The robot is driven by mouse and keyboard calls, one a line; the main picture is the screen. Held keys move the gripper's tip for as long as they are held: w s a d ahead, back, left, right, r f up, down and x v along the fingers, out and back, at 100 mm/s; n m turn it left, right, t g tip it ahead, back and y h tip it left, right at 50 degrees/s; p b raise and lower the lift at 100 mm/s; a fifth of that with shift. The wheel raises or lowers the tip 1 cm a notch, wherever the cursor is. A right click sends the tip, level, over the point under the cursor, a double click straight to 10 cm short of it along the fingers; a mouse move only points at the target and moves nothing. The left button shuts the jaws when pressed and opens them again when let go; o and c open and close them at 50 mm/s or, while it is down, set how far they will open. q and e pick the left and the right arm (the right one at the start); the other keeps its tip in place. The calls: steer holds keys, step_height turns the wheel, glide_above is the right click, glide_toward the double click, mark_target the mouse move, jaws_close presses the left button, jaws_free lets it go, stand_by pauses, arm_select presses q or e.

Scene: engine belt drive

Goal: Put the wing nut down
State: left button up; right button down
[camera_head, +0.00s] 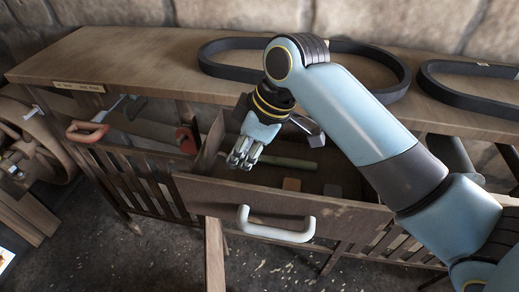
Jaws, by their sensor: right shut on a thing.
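My right gripper (241,158) hangs fingers-down over the left part of an open wooden drawer (285,200), near the drawer's left and front walls. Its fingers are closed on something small. This seems to be the wing nut, but the fingers hide it and I cannot make out its shape. I cannot tell how far the fingertips are above the drawer floor. My left gripper is not in view.
The drawer holds a green rod (285,162), an orange-brown block (292,184) and a dark grey block (332,190). A pale handle (277,228) is on its front. Black belts lie on the bench top (150,60). A red-handled tool (88,131) is at the left.

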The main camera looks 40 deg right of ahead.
step_height(320, 180, down, 3)
steer(key=shift+f, duration=0.1)
step_height(320, 180, down, 4)
steer(key=shift+f, duration=0.25)
steer(key=c, duration=1.2)
jaws_free()
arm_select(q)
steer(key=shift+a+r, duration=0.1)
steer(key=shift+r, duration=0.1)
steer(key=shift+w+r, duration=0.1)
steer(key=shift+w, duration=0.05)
arm_select(e)
steer(key=v, duration=1.2)
steer(key=shift+s, duration=0.1)
